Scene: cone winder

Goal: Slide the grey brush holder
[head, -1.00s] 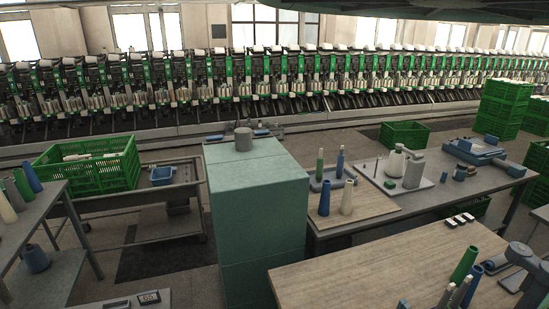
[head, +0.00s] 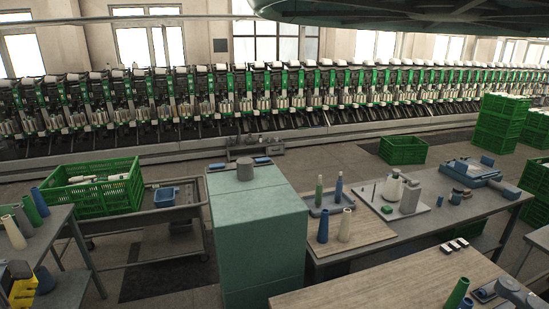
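No thing in view can be surely told as the grey brush holder. A short grey cylinder (head: 245,168) stands upright on top of the green cabinet (head: 258,230), near its back edge. A grey upright block (head: 409,196) stands on a light plate on the bench to the right, beside a white bottle. Whether either is the brush holder I cannot tell from here.
A workbench (head: 375,229) with cones and bottles stands right of the cabinet. A wooden table (head: 390,288) fills the lower right. A trolley with a green crate (head: 95,187) stands left. Winding machines line the back. Floor shows between trolley and cabinet.

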